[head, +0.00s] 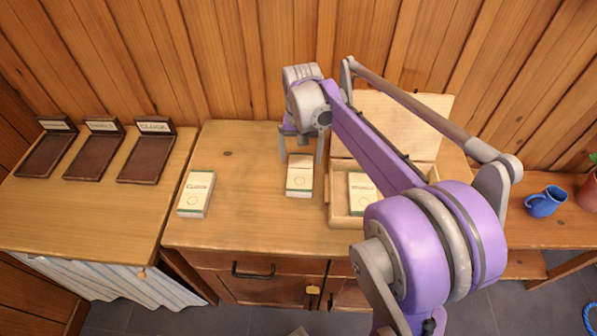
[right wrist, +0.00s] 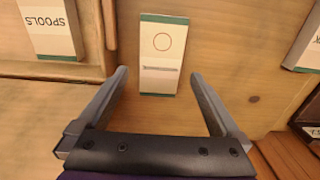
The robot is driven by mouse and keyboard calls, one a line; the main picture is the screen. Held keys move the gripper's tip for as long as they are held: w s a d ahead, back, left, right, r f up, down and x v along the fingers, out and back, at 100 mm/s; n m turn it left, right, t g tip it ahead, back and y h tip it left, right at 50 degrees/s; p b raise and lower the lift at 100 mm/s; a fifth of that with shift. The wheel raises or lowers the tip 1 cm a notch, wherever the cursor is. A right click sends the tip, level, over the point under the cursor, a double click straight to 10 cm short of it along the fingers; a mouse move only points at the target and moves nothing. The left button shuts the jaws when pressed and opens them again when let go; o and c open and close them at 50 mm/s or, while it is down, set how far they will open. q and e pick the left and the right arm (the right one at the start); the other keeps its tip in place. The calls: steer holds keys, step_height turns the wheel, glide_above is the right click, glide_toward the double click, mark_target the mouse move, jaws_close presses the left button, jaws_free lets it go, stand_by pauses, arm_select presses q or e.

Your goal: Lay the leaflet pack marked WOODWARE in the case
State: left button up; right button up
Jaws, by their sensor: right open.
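A cream leaflet pack (head: 298,180) with a green edge and a circle on its face lies on the cabinet top, left of the case. It also shows in the right wrist view (right wrist: 162,50); its marking is not readable. The open wooden case (head: 343,221) holds a pack (head: 361,201) that reads SPOOLS in the right wrist view (right wrist: 50,25). My right gripper (head: 301,160) is open over the far end of the unread pack, its fingers on either side in the right wrist view (right wrist: 158,75). Whether they reach its height is unclear. My left gripper is out of view.
A pack marked CLOCK (head: 196,194) lies at the cabinet's left. Three dark trays with label boards, one reading CLOCK (head: 148,158), stand on the left table. The case lid (head: 400,115) stands open at the back. A blue mug (head: 544,202) is on the right.

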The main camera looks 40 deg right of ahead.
mark_target(300, 171)
steer(key=f, duration=0.7)
steer(key=shift+w+d, duration=0.1)
steer(key=shift+w, duration=0.1)
steer(key=shift+r, duration=0.1)
steer(key=c, duration=1.4)
